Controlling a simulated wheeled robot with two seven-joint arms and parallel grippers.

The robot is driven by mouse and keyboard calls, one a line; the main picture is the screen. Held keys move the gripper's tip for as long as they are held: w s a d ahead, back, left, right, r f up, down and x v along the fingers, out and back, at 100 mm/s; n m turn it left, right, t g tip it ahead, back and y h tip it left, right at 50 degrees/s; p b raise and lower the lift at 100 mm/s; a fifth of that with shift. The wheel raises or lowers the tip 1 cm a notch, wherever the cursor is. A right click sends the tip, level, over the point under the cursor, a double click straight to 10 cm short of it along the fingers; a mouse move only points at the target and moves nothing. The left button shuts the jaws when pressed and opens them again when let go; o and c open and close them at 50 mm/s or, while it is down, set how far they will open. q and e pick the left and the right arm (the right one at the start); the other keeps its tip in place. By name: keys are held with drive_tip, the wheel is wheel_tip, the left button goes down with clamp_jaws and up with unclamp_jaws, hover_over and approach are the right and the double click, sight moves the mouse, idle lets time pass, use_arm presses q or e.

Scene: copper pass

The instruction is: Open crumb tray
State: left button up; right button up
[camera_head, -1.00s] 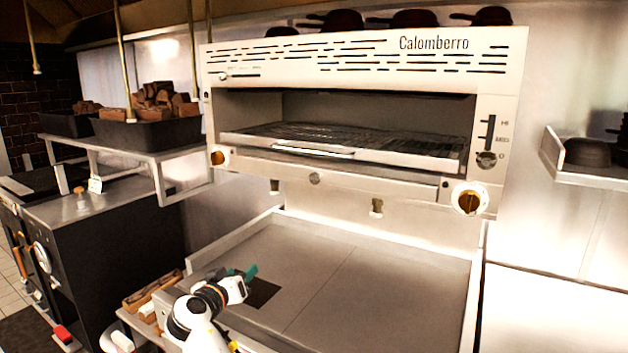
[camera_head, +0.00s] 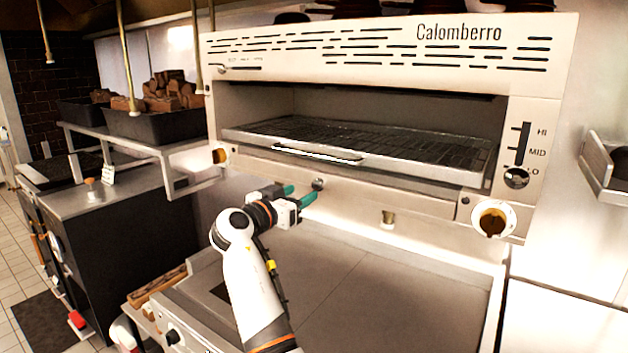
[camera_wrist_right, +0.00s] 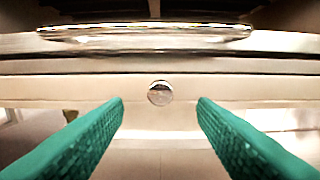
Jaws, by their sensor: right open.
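The crumb tray front (camera_head: 345,200) is the long pale metal strip under the salamander grill's rack opening, and it looks shut. Its small round metal knob (camera_head: 318,184) sits on that strip. In the right wrist view the knob (camera_wrist_right: 160,93) is centred between my fingers, a little beyond their tips. My right gripper (camera_head: 301,194) has green fingers spread to either side of the knob's line; it is open and empty. The fingers (camera_wrist_right: 160,104) do not touch the knob. My left gripper is out of view.
The grill rack (camera_head: 370,145) with its bright front handle (camera_head: 318,154) is just above the knob. A flat griddle (camera_head: 370,280) spreads below. A control dial (camera_head: 492,219) is at the right. A shelf with a black bin (camera_head: 155,125) stands left.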

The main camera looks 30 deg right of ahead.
sight(316, 186)
drive_tip(key=p+x, duration=0.1)
drive_tip(key=x, duration=0.4)
drive_tip(key=shift+w+d+p, duration=0.1)
drive_tip(key=shift+d+p, duration=0.2)
drive_tip(key=shift+w+d, duration=0.2)
drive_tip(key=shift+d, duration=0.35)
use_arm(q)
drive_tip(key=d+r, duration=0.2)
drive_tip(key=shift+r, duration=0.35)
use_arm(e)
drive_tip(key=shift+f, duration=0.1)
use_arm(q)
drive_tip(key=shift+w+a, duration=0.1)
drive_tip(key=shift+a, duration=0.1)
use_arm(e)
drive_tip(key=shift+c, duration=0.2)
clamp_jaws()
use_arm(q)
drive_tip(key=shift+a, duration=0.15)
